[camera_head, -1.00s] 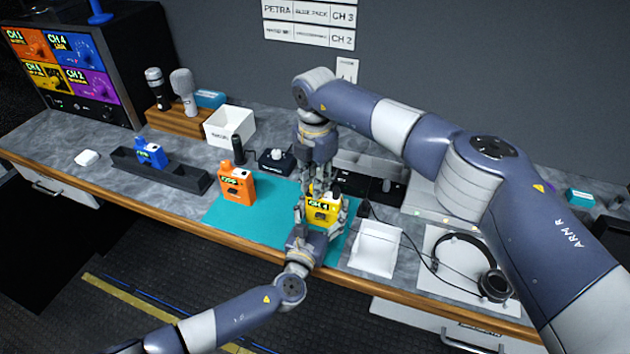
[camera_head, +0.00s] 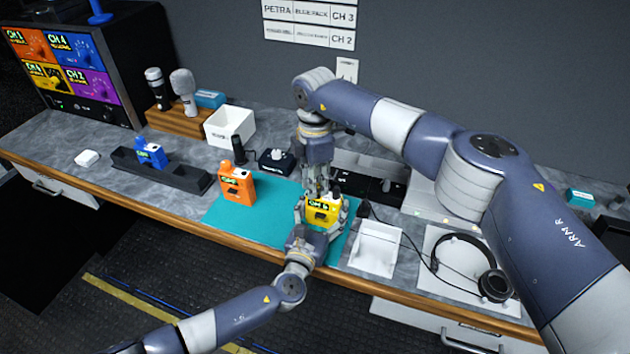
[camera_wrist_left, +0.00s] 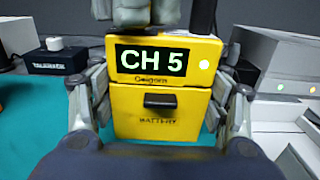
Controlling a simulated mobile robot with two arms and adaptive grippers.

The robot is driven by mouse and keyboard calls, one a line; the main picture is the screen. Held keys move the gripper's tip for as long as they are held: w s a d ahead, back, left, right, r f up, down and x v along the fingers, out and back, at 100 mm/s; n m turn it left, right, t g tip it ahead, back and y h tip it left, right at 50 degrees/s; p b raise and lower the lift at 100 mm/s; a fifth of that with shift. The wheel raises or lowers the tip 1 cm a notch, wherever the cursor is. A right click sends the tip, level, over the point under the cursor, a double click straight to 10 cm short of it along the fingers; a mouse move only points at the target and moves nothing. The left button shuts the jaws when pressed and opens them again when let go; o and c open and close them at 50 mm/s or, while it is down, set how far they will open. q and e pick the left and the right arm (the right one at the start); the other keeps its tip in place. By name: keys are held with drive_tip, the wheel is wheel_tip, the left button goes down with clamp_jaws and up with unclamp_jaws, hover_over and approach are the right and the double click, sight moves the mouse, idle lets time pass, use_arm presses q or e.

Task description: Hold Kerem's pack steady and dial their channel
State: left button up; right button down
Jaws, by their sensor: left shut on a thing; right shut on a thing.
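The yellow pack (camera_head: 322,212) stands upright on the teal mat (camera_head: 270,232). My left gripper (camera_head: 321,214) is shut on its two sides; in the left wrist view the fingers flank the yellow pack (camera_wrist_left: 160,112). Its display (camera_wrist_left: 152,60) reads "CH 5", with a lit dot to its right and a battery door below. My right gripper (camera_head: 318,188) points down from above and is shut on the pack's top knob, which its fingers hide. A black antenna (camera_wrist_left: 203,14) rises beside these fingers. The wall sign (camera_head: 310,14) shows Petra, blue pack, CH 3, and a row with CH 2; no Kerem row is readable.
An orange pack (camera_head: 236,187) stands at the mat's left. A blue pack (camera_head: 151,154) sits in a dark rack (camera_head: 182,178). A white tray (camera_head: 375,250) and headphones (camera_head: 494,284) with a cable lie to the right. A black box with a knob (camera_head: 277,160) stands behind.

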drive_tip(key=shift+w+d, duration=0.1)
drive_tip(key=c, duration=1.4)
unclamp_jaws()
wheel_tip(320, 180, up, 12)
use_arm(q)
drive_tip(key=o, duration=1.3)
